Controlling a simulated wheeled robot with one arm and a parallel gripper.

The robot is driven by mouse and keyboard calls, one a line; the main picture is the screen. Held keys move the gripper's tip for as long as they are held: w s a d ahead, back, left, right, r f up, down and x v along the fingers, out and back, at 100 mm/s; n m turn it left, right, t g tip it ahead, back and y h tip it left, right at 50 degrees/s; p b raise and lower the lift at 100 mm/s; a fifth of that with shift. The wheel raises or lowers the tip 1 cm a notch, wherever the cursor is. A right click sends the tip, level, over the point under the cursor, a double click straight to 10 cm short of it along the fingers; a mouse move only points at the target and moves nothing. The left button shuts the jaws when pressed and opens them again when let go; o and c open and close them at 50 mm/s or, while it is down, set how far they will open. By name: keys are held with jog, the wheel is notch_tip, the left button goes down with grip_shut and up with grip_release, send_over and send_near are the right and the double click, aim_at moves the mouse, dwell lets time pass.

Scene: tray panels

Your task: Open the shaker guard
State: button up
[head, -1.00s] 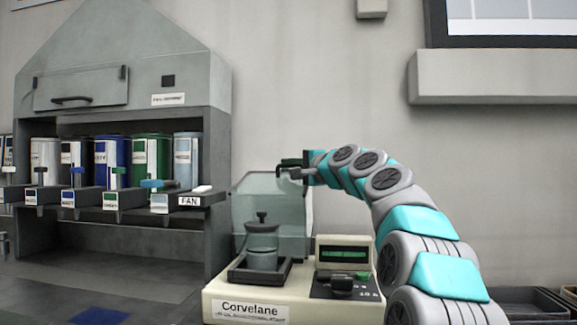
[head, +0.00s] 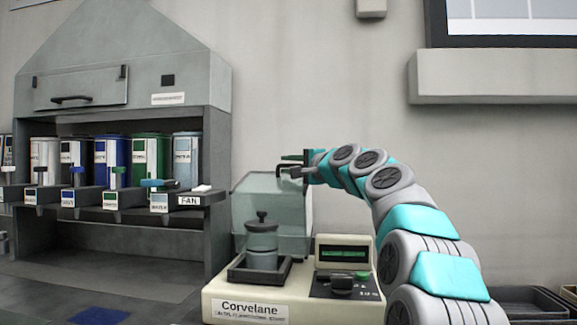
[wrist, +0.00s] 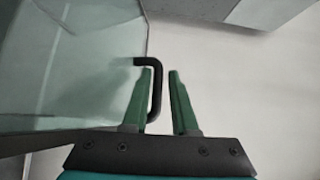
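The shaker guard (head: 285,190) is a clear, greenish box on the cream Corvelane machine (head: 300,300). A grey jar with a black knob (head: 262,245) sits on the machine's dark tray; I cannot tell whether the guard is around it or behind it. My gripper (head: 288,165) is at the guard's upper right. In the wrist view, the guard (wrist: 75,70) fills the left side, and its black bent handle (wrist: 157,90) passes between the green fingers of my gripper (wrist: 160,72). The fingers are apart, with the handle close to the left one and a gap to the right one.
A grey hood (head: 120,60) with several coloured canisters on dispensers stands at the left. A FAN-labelled part (head: 190,200) juts out near the guard. The machine's display (head: 343,252) is right of the jar. A wall ledge (head: 490,77) is at the upper right.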

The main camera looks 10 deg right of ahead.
jog(key=b+v, duration=0.1)
jog(key=v, duration=0.6)
jog(key=shift+s, duration=0.3)
jog(key=shift+d, duration=0.1)
